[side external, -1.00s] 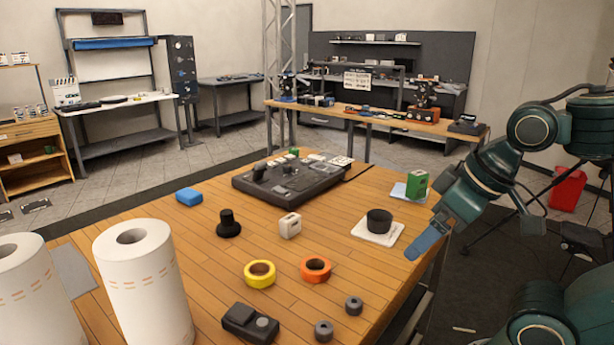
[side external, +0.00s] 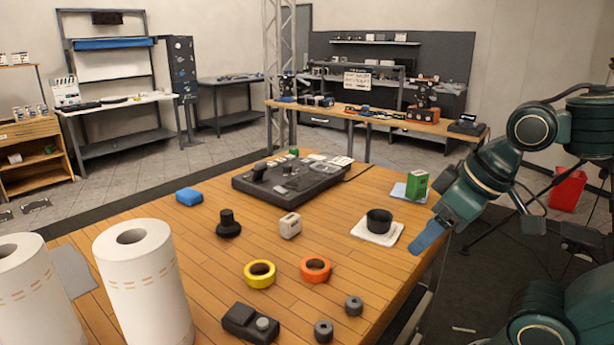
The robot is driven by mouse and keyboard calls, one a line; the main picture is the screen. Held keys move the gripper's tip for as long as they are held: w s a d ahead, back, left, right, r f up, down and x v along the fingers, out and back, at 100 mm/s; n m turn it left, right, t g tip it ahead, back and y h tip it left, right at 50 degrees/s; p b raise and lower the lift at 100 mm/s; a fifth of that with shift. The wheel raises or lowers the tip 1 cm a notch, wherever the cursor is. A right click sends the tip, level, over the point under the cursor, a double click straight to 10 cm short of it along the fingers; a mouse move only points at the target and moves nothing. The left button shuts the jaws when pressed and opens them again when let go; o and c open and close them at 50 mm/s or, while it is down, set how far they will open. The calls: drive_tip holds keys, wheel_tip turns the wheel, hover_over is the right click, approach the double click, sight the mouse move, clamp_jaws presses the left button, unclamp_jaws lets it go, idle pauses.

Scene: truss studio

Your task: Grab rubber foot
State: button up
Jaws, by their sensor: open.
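Two small dark grey round pieces, which look like rubber feet, stand on the near right part of the wooden table. One rubber foot (side external: 353,305) is nearer the table's right edge; the other rubber foot (side external: 323,331) is closer to the camera. My gripper (side external: 418,245), with blue fingers, is over the table's right edge, behind and to the right of both pieces and apart from them. It is open, and nothing shows between the fingers. The gap between the fingers is hard to see from this side.
An orange tape roll (side external: 316,269) and a yellow one (side external: 260,273) lie behind the feet. A dark box with a knob (side external: 250,323) is to their left. A black cup (side external: 379,221) on a white cloth stands near my gripper. Paper rolls (side external: 146,285) stand at left.

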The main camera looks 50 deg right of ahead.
drive_tip(key=w+r, duration=0.3)
drive_tip(key=w, duration=0.8)
drive_tip(key=w+r, duration=0.4)
drive_tip(key=w, duration=0.8)
drive_tip(key=w+f, duration=0.5)
drive_tip(key=w, duration=0.7)
drive_tip(key=w+f, duration=0.6)
drive_tip(key=w, duration=0.5)
drive_tip(key=shift+w+d+g, duration=0.15)
drive_tip(key=shift+w+g, duration=0.2)
drive_tip(key=shift+g, duration=0.05)
drive_tip(key=shift+f, duration=0.1)
